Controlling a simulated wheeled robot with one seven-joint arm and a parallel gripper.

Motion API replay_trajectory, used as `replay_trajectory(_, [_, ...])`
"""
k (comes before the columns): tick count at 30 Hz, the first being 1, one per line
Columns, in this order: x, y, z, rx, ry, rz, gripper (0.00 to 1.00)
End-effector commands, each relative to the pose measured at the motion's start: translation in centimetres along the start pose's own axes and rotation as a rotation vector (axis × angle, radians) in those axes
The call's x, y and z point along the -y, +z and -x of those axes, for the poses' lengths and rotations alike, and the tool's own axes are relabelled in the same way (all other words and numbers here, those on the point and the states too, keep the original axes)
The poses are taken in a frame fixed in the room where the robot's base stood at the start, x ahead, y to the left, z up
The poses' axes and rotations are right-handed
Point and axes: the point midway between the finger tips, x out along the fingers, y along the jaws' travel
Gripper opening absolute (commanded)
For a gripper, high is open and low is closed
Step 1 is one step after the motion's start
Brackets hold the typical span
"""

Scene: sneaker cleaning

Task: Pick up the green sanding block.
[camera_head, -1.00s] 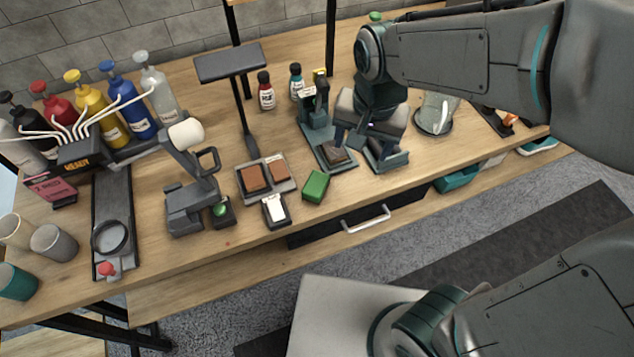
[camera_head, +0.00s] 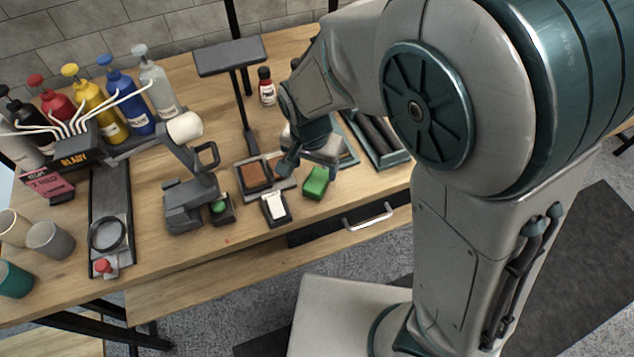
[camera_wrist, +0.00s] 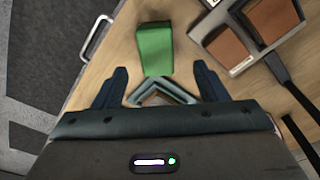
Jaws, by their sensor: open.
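The green sanding block (camera_head: 316,183) lies on the wooden table near its front edge, to the right of a grey tray with brown blocks. In the wrist view the green block (camera_wrist: 154,48) is just beyond the fingertips, roughly centred between them. My gripper (camera_head: 309,168) is above the table right by the block, and it also shows in the wrist view (camera_wrist: 160,82). In the head view my arm hides the table's right part.
The grey tray (camera_head: 240,180) holds brown blocks. A small holder with a white pad (camera_head: 274,206) stands in front of it. A drawer handle (camera_head: 368,216) sticks out below the table edge. A grey lamp-like stand (camera_head: 231,57) rises behind the tray.

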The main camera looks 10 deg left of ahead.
Motion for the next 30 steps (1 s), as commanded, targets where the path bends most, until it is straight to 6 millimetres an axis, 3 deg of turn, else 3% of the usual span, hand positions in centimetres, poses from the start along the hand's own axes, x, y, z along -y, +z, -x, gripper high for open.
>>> replay_trajectory(5, [-0.2, 0.1, -1.2, 0.0, 0.002, 0.0, 0.66])
replay_trajectory(13, [-0.6, 0.4, -5.1, 0.001, 0.004, -0.001, 0.66])
replay_trajectory(23, [-0.5, 0.4, -5.8, 0.0, 0.0, 0.001, 0.66])
replay_trajectory(28, [-0.5, 0.4, -5.8, 0.0, 0.0, 0.001, 0.22])
replay_trajectory(30, [-0.5, 0.4, -5.8, 0.0, 0.0, 0.0, 0.18])
